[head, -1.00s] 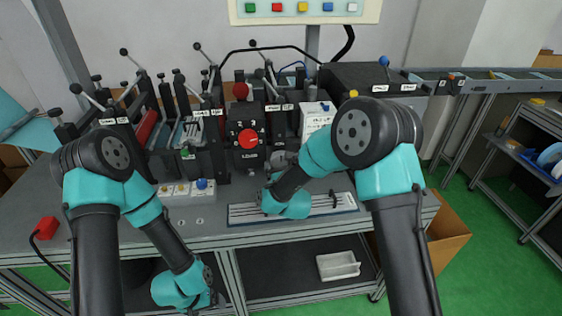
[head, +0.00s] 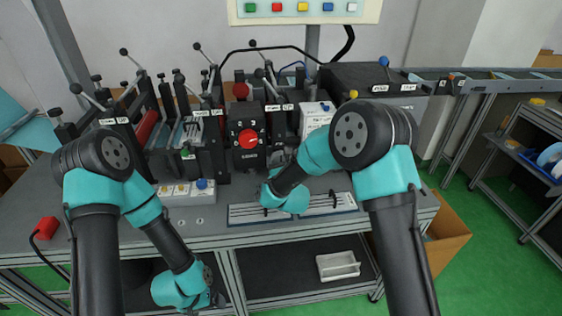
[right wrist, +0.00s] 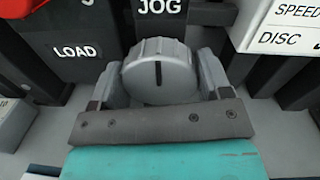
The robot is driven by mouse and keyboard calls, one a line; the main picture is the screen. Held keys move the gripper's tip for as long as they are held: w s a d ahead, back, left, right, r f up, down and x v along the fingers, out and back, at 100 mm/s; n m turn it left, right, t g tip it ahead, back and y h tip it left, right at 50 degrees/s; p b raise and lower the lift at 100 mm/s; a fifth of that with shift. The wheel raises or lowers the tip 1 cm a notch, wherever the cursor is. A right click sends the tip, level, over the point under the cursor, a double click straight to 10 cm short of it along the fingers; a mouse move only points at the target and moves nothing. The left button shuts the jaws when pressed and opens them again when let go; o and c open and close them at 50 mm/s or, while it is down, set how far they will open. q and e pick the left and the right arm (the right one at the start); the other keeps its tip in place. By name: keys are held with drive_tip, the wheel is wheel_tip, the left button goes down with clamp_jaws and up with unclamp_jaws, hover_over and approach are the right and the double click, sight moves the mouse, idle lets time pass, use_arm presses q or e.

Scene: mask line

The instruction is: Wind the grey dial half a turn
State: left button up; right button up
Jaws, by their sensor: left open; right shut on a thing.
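The grey dial (right wrist: 160,72) sits under the JOG label in the right wrist view, with its black line pointing straight up. My right gripper (right wrist: 158,88) is shut on it, with one grey finger against each side. In the head view my right gripper (head: 280,158) is at the machine's front, beside the block with the red knob; the dial is hard to make out there, mostly hidden by the gripper and wrist. My left gripper (head: 213,298) is low, in front of the bench, open and apart from everything on the bench.
A block with a red knob (head: 248,138) stands left of the right gripper. A white panel (head: 316,116) stands to its right. A long tray (head: 345,204) lies on the bench under my right wrist. A button box (head: 187,191) is at the left.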

drive_tip(key=shift+c, duration=0.2)
drive_tip(key=shift+m, duration=2.1)
drive_tip(key=o, duration=0.9)
drive_tip(key=shift+s, duration=0.1)
drive_tip(key=s, duration=0.4)
drive_tip(key=s+d, duration=0.1)
drive_tip(key=s, duration=0.2)
drive_tip(key=s+d, duration=0.1)
drive_tip(key=s, duration=0.3)
drive_tip(key=shift+s+d+f, duration=0.1)
drive_tip(key=shift+s, duration=0.2)
